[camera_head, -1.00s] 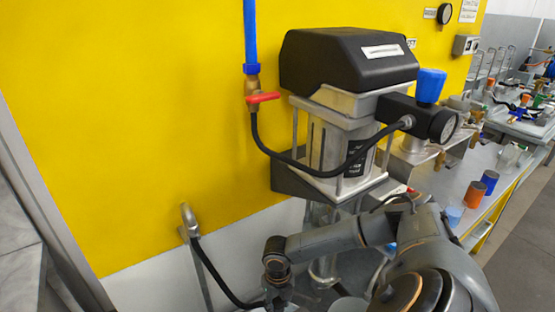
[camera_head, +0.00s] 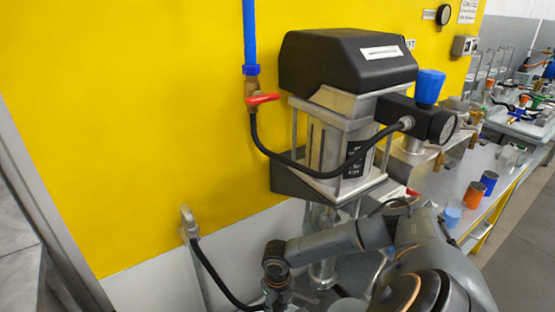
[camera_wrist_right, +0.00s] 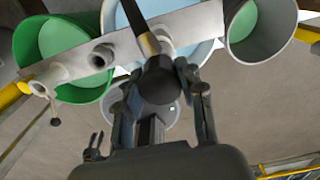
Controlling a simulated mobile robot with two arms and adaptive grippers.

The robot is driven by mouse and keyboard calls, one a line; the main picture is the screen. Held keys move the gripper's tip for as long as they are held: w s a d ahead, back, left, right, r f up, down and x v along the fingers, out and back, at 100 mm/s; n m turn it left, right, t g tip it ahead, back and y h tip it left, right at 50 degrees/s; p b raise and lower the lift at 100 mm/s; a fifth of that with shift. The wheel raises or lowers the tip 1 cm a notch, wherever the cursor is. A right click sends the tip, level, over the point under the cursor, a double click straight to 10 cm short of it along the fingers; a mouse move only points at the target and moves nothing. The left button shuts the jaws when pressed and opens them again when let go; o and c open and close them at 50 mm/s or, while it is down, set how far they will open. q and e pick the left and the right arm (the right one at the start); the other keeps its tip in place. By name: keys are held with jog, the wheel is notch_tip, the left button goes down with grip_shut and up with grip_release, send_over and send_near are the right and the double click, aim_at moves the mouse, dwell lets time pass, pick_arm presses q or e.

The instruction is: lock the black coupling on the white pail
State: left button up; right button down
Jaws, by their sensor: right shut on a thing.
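In the right wrist view my right gripper (camera_wrist_right: 158,84) is shut on the black coupling (camera_wrist_right: 159,76), a rounded black body with a black hose running up from it. The coupling sits in front of a grey metal bar with round ports. Whether it is seated on a port cannot be told. Several pails show behind the bar: a green one (camera_wrist_right: 98,92), a pale bluish one (camera_wrist_right: 208,50) and a whitish-grey one with green contents (camera_wrist_right: 287,40). Which is the white pail is unclear. In the head view my right wrist reaches the bottom edge; its fingers are hidden. My left gripper is out of view.
A black-topped agitator drive (camera_head: 345,62) is on the yellow wall, with a gauge (camera_head: 443,126) and looping black hose. A red valve handle (camera_head: 263,99) is beside it. Another black hose (camera_head: 218,272) runs down from a wall fitting. A bench with cups (camera_head: 475,195) stands right.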

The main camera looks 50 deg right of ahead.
jog(key=shift+f, duration=0.2)
dwell(0.3)
jog(key=shift+f+b, duration=0.65)
jog(key=shift+f, duration=0.35)
jog(key=shift+f, duration=0.35)
dwell(0.3)
jog(key=c, duration=0.7)
grip_release()
jog(key=shift+c, duration=0.2)
jog(key=shift+c, duration=0.3)
